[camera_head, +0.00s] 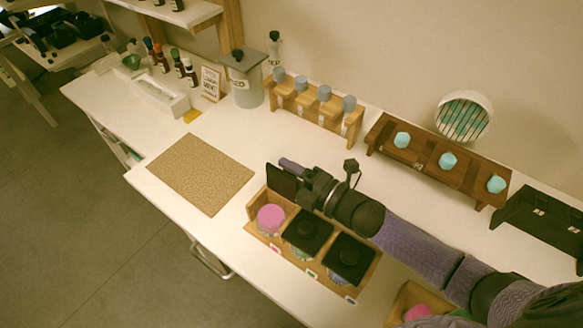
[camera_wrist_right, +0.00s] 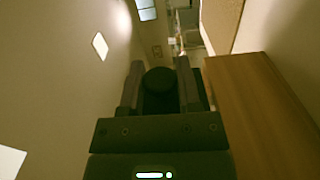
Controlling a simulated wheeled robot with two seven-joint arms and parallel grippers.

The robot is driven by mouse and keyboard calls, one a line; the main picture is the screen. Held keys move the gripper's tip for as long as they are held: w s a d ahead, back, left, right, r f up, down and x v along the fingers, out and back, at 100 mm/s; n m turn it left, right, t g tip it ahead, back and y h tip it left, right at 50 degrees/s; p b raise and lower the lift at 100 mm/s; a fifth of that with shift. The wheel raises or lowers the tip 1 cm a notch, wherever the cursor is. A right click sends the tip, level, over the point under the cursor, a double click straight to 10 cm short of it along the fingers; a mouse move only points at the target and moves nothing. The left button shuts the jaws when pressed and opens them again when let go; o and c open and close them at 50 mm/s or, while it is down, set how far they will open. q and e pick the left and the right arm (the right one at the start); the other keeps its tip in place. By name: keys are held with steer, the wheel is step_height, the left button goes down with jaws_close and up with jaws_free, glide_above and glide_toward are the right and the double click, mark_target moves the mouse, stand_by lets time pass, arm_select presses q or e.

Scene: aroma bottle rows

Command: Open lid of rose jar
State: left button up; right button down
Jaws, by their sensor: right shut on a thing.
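The rose jar is most likely the jar with pink contents (camera_head: 270,217), standing uncovered at the left end of a wooden tray (camera_head: 268,243). My right gripper (camera_head: 296,175) is just behind and above it, shut on a black square lid (camera_head: 281,181). The lid is tilted nearly on edge, clear of the jar's mouth. In the right wrist view the lid's round knob (camera_wrist_right: 160,80) sits between the two fingers. Two other jars beside the pink one wear black lids (camera_head: 308,230) (camera_head: 348,258). My left gripper is not in view.
A brown mat (camera_head: 200,173) lies on clear white tabletop to the left. Behind stand a wooden rack (camera_head: 300,115) of grey-capped bottles and a dark rack (camera_head: 420,170) with teal-capped bottles. A wooden box (camera_head: 398,303) with pink contents shows at lower right, partly behind my arm.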

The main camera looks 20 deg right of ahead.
steer(key=shift+c, duration=1.6)
jaws_free()
steer(key=shift+s, duration=0.1)
steer(key=v, duration=0.9)
steer(key=shift+s+d+p, duration=0.3)
steer(key=shift+p, duration=0.05)
